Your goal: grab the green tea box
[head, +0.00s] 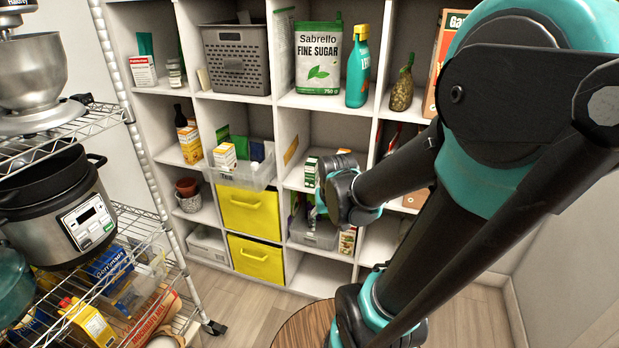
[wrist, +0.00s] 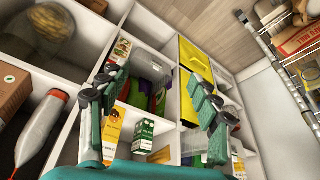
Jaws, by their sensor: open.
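A small green-and-white box, which looks like the green tea box (head: 311,172), stands in a middle cubby of the white shelf, just left of my wrist in the head view. It also shows in the wrist view (wrist: 144,134), upright beside a yellow box. My gripper (wrist: 160,98) is open and empty, with its two teal-and-dark fingers spread in front of the shelf. In the wrist view the box appears between the fingers, nearer the palm edge of the picture, and neither finger visibly touches it. In the head view my wrist hides most of the fingers.
A clear bin (head: 314,234) sits in the cubby below. Yellow drawers (head: 250,210) and another clear bin (head: 240,174) are to the left. A wire rack with a cooker (head: 62,214) stands at far left.

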